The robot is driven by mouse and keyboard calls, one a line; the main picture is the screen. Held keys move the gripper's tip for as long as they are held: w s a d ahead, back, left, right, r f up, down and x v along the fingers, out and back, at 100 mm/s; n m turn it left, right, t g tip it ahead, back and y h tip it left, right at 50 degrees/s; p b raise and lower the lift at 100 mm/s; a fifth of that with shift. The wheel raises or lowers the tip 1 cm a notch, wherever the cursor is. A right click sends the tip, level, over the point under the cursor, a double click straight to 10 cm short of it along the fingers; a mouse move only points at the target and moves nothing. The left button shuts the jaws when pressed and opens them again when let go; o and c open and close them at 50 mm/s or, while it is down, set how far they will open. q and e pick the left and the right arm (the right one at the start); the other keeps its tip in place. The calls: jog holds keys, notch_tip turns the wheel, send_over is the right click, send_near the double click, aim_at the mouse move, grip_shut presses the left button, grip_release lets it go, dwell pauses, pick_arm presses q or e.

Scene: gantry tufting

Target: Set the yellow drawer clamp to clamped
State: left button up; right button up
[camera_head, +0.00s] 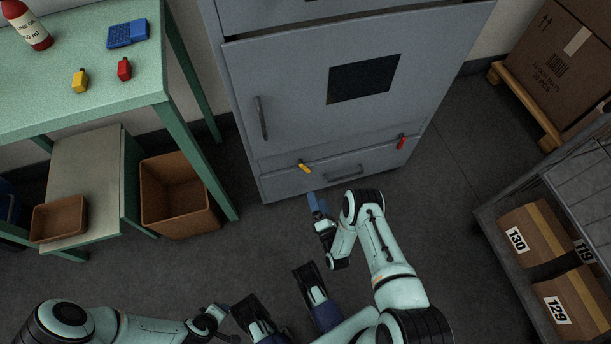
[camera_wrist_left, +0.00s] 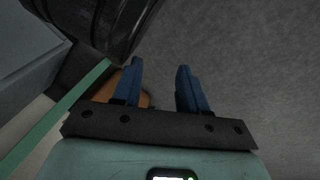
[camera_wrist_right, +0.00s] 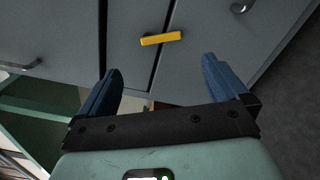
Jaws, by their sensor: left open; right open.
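The yellow drawer clamp (camera_head: 304,167) is a small lever at the upper left of the low drawer (camera_head: 285,184) in the grey cabinet. In the head view it slants down to the right. In the right wrist view the yellow clamp (camera_wrist_right: 161,39) lies ahead of the blue fingertips, across the picture and near the gap above the drawer. My right gripper (camera_head: 318,204) is in front of the drawer, open and apart from the clamp; its spread fingers show in the right wrist view (camera_wrist_right: 160,66). My left gripper (camera_wrist_left: 158,74) is open and empty over the floor.
A red clamp (camera_head: 402,142) sits at the drawer's right, beyond the drawer handle (camera_head: 343,173). A green table (camera_head: 80,115) with a brown bin (camera_head: 180,205) below stands left. A cart (camera_head: 500,205) with boxes stands right. Floor before the cabinet is partly clear.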

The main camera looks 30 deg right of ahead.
aim_at(307, 169)
jog(key=b+x, duration=0.3)
jog(key=x, duration=0.8)
jog(key=shift+b, duration=0.4)
pick_arm(q)
jog(key=s+a+f+g, duration=0.1)
jog(key=s+f+g, duration=0.2)
jog(key=s+f, duration=0.3)
jog(key=shift+s, duration=1.3)
pick_arm(e)
jog(key=shift+w+d, duration=0.15)
jog(key=shift+w, duration=0.5)
